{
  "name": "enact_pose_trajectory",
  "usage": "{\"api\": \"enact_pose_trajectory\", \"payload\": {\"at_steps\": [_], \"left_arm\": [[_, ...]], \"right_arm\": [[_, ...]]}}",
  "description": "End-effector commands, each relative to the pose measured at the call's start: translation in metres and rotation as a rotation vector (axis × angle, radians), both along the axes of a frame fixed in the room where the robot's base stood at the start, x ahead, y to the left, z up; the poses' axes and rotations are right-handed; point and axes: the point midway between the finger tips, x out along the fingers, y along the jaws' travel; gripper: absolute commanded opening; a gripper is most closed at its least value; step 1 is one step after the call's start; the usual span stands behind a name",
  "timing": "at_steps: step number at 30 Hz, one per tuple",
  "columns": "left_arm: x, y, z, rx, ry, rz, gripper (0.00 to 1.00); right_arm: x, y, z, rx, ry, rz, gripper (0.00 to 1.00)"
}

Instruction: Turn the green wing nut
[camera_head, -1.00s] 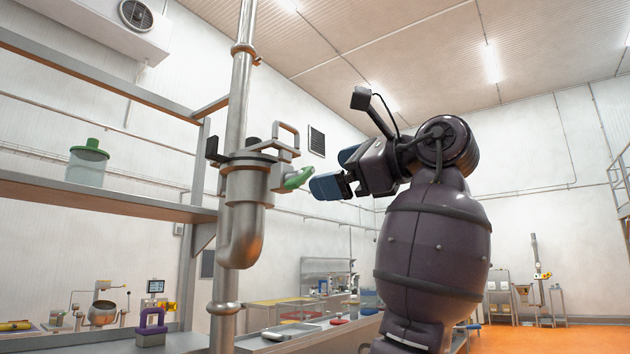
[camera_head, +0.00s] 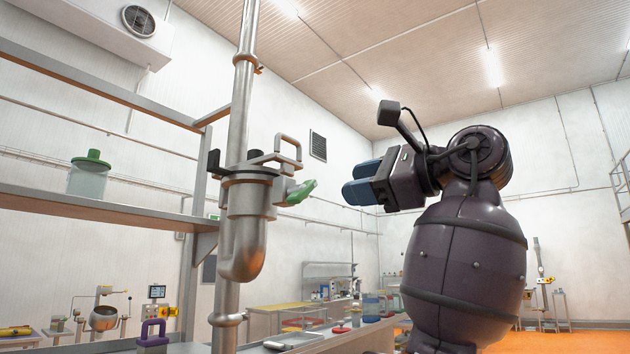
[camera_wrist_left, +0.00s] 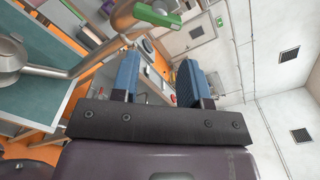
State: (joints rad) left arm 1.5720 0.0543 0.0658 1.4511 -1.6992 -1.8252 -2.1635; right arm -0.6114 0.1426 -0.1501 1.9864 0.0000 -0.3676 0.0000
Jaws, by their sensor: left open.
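The green wing nut (camera_head: 301,191) sticks out from the right side of a metal pipe fitting (camera_head: 248,205) with a loop handle on top. It also shows at the top of the left wrist view (camera_wrist_left: 158,14), beyond the fingers. My left gripper (camera_head: 357,181) is to the right of the wing nut, at about its height in the picture, with a clear gap between them. Its two blue fingers (camera_wrist_left: 157,78) are apart, with nothing held between them. My right gripper is not in view.
A vertical metal pipe (camera_head: 240,105) runs behind the fitting. A shelf (camera_head: 120,212) with a green-lidded jar (camera_head: 88,178) stands to the left. A worktop with a tray (camera_head: 292,341) lies lower down. The space between gripper and wing nut is open.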

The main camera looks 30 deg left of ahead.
Motion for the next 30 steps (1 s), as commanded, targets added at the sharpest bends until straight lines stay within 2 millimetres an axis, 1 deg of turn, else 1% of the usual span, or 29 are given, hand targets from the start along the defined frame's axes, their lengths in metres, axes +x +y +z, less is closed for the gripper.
{"api": "enact_pose_trajectory", "payload": {"at_steps": [1, 5, 11, 15, 21, 25, 30], "left_arm": [[0.0005, -0.0001, 0.0005, -0.006, -0.065, -0.001, 0.40], [-0.0006, -0.0002, -0.0002, -0.023, -0.276, 0.000, 0.40], [-0.0033, 0.0000, -0.0003, -0.053, -0.652, 0.002, 0.40], [-0.0065, 0.0000, -0.0001, -0.074, -0.924, 0.003, 0.40], [-0.0092, 0.0003, 0.0006, -0.098, -1.254, 0.004, 0.40], [-0.0091, 0.0003, 0.0007, -0.107, -1.382, 0.005, 0.40], [-0.0088, 0.0027, 0.0008, -0.112, -1.443, 0.006, 0.40]], "right_arm": [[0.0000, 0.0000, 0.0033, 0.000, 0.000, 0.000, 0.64], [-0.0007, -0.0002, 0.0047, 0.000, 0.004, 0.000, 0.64], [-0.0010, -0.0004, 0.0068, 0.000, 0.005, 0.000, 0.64], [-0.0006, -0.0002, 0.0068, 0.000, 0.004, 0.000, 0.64], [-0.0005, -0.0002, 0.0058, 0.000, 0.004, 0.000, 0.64], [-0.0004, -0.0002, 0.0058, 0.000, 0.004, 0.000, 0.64], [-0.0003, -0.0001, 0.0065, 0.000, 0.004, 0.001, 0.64]]}}
